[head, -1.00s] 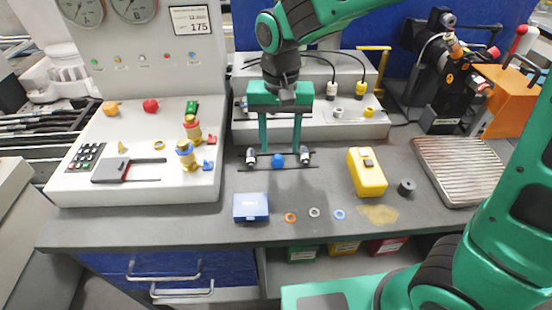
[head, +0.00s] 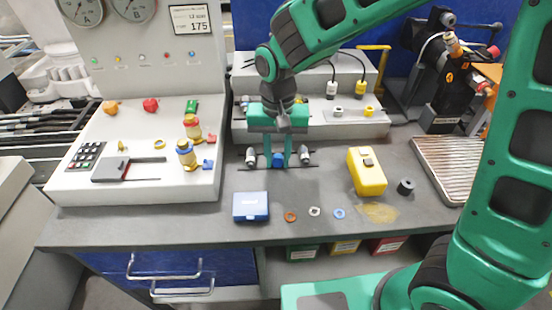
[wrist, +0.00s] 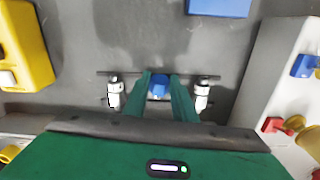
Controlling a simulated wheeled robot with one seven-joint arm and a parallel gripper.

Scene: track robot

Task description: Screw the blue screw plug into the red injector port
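The blue screw plug (head: 278,161) stands in a dark rack on the bench between two white-and-dark fittings. My gripper (head: 278,157) points down at it, one finger on each side, and appears shut on it. In the wrist view the blue plug (wrist: 159,86) shows between the two green fingertips (wrist: 160,80), with no clear gap. On the sloped grey console at left, a brass injector with a red collar (head: 192,126) stands behind one with a blue collar (head: 187,153). A small red part (head: 211,138) sits beside the red-collared one. Its port opening cannot be made out.
The two fittings (head: 251,157) (head: 304,155) stand close on either side of my fingers. A blue box (head: 251,206), small rings (head: 314,211), a yellow case (head: 367,172) and a black knob (head: 406,187) lie nearby. The console edge rises left of the rack.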

